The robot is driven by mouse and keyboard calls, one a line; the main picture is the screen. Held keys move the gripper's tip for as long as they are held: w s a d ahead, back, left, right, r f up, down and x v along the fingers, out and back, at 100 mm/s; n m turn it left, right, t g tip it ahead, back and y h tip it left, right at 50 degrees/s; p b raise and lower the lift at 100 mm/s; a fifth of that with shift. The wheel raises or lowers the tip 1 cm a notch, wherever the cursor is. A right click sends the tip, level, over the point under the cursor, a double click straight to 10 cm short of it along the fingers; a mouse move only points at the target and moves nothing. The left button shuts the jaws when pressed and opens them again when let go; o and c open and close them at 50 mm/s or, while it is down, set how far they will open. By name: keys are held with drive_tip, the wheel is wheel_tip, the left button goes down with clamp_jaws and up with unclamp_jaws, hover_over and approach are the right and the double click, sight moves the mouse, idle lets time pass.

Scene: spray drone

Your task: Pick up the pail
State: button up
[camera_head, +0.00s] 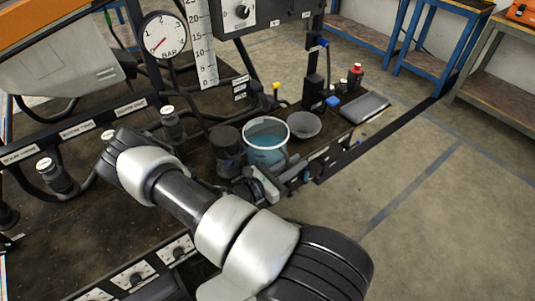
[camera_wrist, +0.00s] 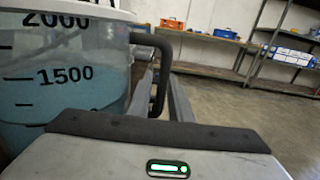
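The pail (camera_head: 266,145) is a clear, marked vessel with a pale rim and blue liquid. It stands upright at the right part of the dark bench top. In the wrist view the pail (camera_wrist: 65,85) fills the left side, with its dark handle (camera_wrist: 160,65) toward the picture's middle. My gripper (camera_wrist: 163,88) has its two grey fingers close together, one on each side of the handle, and seems shut on it. In the head view my gripper (camera_head: 266,184) is at the pail's near side, partly hidden by my arm.
A dark cylindrical container (camera_head: 228,150) stands left of the pail, and a grey bowl (camera_head: 303,125) right of it. A red-capped bottle (camera_head: 355,77) and flat tray (camera_head: 364,107) are farther right. A pressure gauge (camera_head: 164,36) hangs behind. The floor at right is clear.

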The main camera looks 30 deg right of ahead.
drive_tip(key=shift+d, duration=0.25)
clamp_jaws()
idle(1.2)
drive_tip(key=shift+w+r, duration=0.1)
drive_tip(key=shift+r, duration=0.05)
